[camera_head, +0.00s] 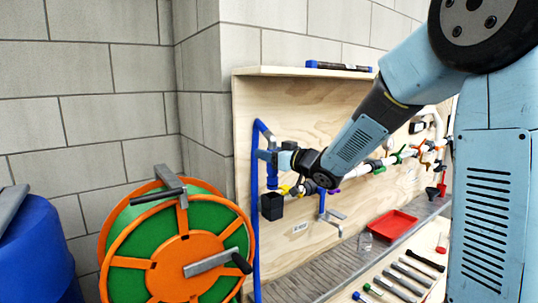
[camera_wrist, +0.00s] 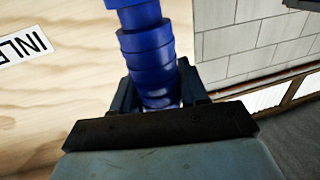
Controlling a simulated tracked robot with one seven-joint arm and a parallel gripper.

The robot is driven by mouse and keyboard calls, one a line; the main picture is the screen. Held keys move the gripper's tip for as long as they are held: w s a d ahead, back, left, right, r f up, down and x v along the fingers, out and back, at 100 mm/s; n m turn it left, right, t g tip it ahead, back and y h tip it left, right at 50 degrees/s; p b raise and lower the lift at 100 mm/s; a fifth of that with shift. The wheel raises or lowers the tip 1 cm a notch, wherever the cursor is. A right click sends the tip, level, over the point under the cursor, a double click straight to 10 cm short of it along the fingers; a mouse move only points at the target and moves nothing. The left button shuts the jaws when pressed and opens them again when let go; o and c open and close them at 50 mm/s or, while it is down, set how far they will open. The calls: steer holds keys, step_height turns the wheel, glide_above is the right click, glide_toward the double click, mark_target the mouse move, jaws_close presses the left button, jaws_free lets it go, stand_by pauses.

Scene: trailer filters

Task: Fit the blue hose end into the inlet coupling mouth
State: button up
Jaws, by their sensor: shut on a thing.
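My gripper (camera_wrist: 158,88) is shut on the ribbed blue hose end (camera_wrist: 148,45), one finger on each side. In the head view my gripper (camera_head: 272,156) holds it at the left end of the pipe run. The blue hose (camera_head: 257,225) rises along the board's left edge and bends over into the grip. A short blue piece (camera_head: 272,178) points down below the fingers. Just under it is a dark block-shaped fitting (camera_head: 271,206), apparently the inlet coupling; its mouth cannot be made out. I cannot tell whether the two touch.
An orange and green hose reel (camera_head: 180,248) stands left of the wooden board (camera_head: 310,105). Pipework with coloured valves (camera_head: 378,166) runs right. A red tray (camera_head: 389,225) and several tools lie on the bench. A blue barrel (camera_head: 35,255) is far left. A partly visible label (camera_wrist: 22,48) is on the board.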

mark_target(269, 171)
steer(key=shift+f, duration=2.85)
steer(key=o, duration=1.2)
steer(key=v, duration=1.4)
steer(key=shift+w, duration=0.1)
